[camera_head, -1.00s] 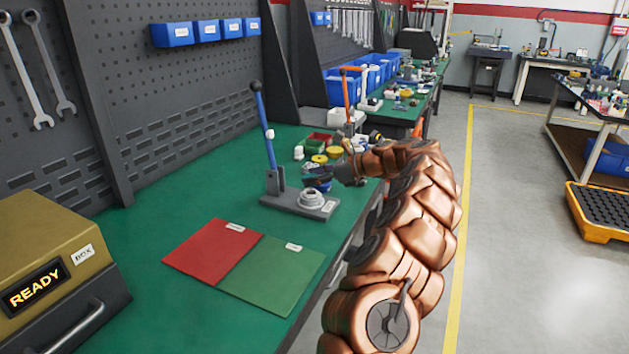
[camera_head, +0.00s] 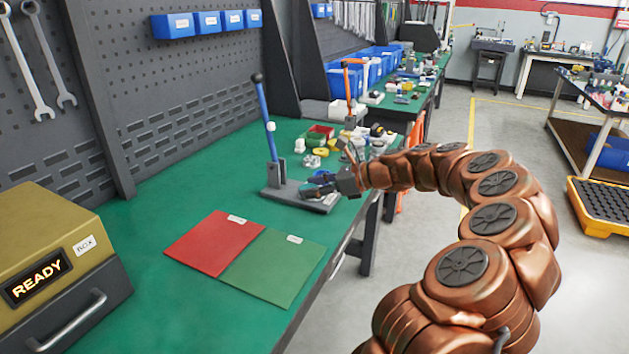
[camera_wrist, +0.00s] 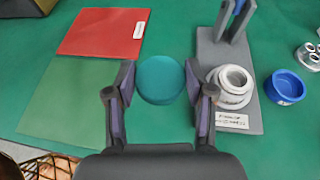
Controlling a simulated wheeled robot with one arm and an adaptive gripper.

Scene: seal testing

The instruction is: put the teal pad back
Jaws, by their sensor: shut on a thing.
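The teal pad (camera_wrist: 160,79) is a round disc between the two fingers of my gripper (camera_wrist: 161,88) in the wrist view, and the fingers are shut on it. The wrist view shows that white ring part (camera_wrist: 232,85) on the fixture's base, right of the pad.
The press has a blue lever (camera_head: 265,118). A blue round part (camera_wrist: 286,87) and metal rings (camera_wrist: 309,55) lie right of the fixture. A brass-coloured box (camera_head: 52,236) reading READY stands at the left. Assorted small parts clutter the bench beyond the press.

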